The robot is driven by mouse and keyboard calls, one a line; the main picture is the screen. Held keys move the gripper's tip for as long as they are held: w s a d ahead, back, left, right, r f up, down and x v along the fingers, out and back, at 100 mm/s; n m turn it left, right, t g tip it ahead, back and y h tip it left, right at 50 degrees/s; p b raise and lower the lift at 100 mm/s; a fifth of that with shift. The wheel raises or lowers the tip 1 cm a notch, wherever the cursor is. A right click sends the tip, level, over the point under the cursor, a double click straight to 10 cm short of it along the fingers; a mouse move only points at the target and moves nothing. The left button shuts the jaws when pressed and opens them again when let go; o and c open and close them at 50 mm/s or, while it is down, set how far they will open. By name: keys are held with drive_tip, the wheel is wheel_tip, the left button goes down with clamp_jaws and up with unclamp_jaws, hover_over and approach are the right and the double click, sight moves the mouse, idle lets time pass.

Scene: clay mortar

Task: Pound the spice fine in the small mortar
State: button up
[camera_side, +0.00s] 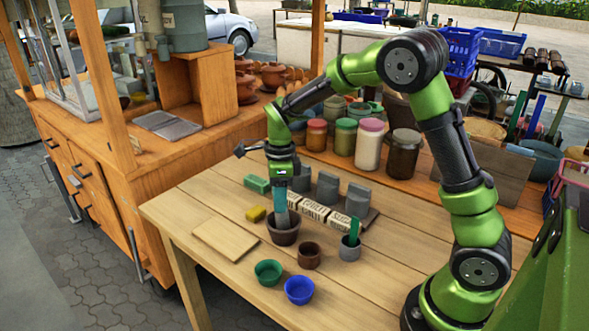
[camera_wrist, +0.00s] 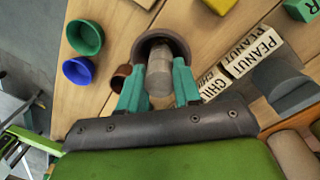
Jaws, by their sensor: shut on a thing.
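The small mortar (camera_side: 283,236) is a dark brown bowl standing upright on the wooden table; its rim also shows in the wrist view (camera_wrist: 160,36). My gripper (camera_side: 281,208) is above it, pointing down, with its teal fingers shut on a grey, rounded pestle (camera_wrist: 158,72). The pestle's lower end reaches into the mortar's mouth. Whether it touches the bottom cannot be seen. Any spice inside the mortar is hidden by the pestle and fingers.
Close by stand a small brown cup (camera_side: 309,256), a green bowl (camera_side: 268,273), a blue bowl (camera_side: 299,291) and a grey cup (camera_side: 349,250) holding a teal piece. Labelled blocks (camera_side: 314,210) and grey blocks (camera_side: 327,189) stand behind. A flat board (camera_side: 225,239) lies left.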

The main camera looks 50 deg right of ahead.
drive_tip(key=shift+f, duration=0.1)
drive_tip(key=shift+f, duration=0.85)
idle(0.4)
drive_tip(key=shift+r, duration=0.9)
drive_tip(key=shift+f, duration=0.9)
drive_tip(key=shift+r, duration=0.9)
